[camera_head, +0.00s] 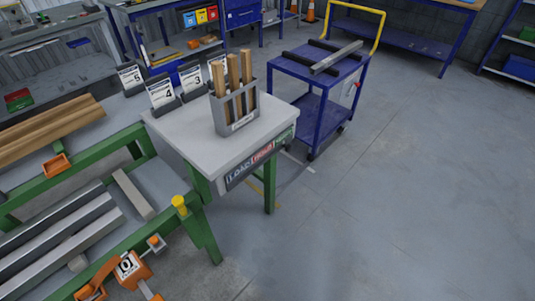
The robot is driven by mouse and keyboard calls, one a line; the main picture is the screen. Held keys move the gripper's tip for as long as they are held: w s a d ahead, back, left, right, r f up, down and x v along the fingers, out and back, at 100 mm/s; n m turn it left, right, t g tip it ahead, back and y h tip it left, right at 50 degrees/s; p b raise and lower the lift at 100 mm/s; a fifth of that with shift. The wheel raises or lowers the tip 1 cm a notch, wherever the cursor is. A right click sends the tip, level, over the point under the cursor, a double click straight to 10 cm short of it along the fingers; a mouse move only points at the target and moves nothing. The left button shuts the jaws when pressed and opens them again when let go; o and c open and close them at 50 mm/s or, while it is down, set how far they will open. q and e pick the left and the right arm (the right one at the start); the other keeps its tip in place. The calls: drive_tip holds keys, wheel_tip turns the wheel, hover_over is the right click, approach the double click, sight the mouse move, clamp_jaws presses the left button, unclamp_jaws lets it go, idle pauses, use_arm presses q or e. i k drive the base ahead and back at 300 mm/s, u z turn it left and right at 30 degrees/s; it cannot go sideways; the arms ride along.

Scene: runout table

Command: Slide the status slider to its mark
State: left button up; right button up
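A dark status strip (249,171) with lettering runs along the front edge of the small grey-topped table (185,136). Its left part reads something like "LOAD", its middle part is red, and its right end is green. I cannot make out the slider itself or which section it stands at, and no separate mark can be told apart. Neither of my grippers is in view.
A grey holder (222,116) with wooden pieces and several numbered cards (161,93) stand on the small table. A green-framed bench with metal bars (60,245) and an orange clamp-like part (127,268) is at left. A blue trolley (313,77) stands behind. Floor at right is clear.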

sight(289, 148)
drive_tip(key=z, duration=1.75)
drive_tip(key=i, duration=2.05)
drive_tip(key=u, duration=3.35)
